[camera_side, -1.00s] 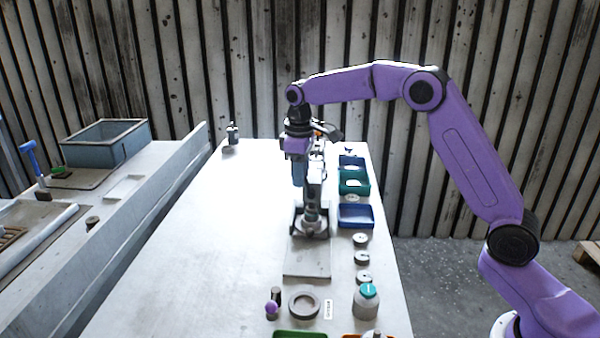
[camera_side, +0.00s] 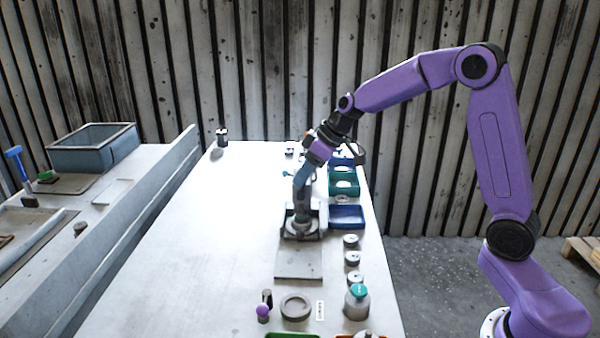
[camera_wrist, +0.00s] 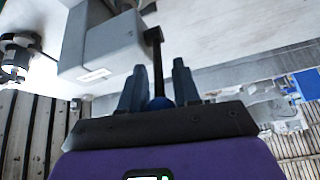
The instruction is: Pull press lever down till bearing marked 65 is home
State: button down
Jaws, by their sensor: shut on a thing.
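The press (camera_side: 302,218) stands upright on the table, partly hidden behind my gripper. In the wrist view its grey head (camera_wrist: 112,48) with a white label fills the upper left. The press lever (camera_wrist: 157,62) is a dark bar ending in a blue knob. My gripper (camera_wrist: 160,88) is shut on the lever, with the knob between its two fingers. In the side view my gripper (camera_side: 298,182) is tilted, fingers pointing down and left, at the upper part of the press. I cannot make out a bearing marked 65 or how it sits in the press.
Several round discs, including one (camera_side: 351,241), line the right side of the table, marks unreadable. Blue (camera_side: 347,217) and green (camera_side: 344,184) bins stand beside the press. A grey ring (camera_side: 296,307) and teal-capped bottle (camera_side: 357,302) are in front.

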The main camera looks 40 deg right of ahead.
jog(key=shift+s+d+f+t+y, duration=0.15)
jog(key=shift+s+d+t+y, duration=0.25)
jog(key=shift+t+y, duration=0.3)
jog(key=shift+s+d+f+t+y, duration=0.1)
jog(key=shift+s+d+t+y, duration=0.3)
jog(key=shift+t+y, duration=0.25)
jog(key=shift+d+t, duration=0.1)
jog(key=shift+t, duration=0.15)
jog(key=c, duration=0.9)
grip_release()
jog(key=shift+c, duration=0.2)
jog(key=shift+s, duration=0.1)
jog(key=v, duration=1.7)
jog(key=shift+d, duration=0.25)
jog(key=shift+s+a, duration=0.1)
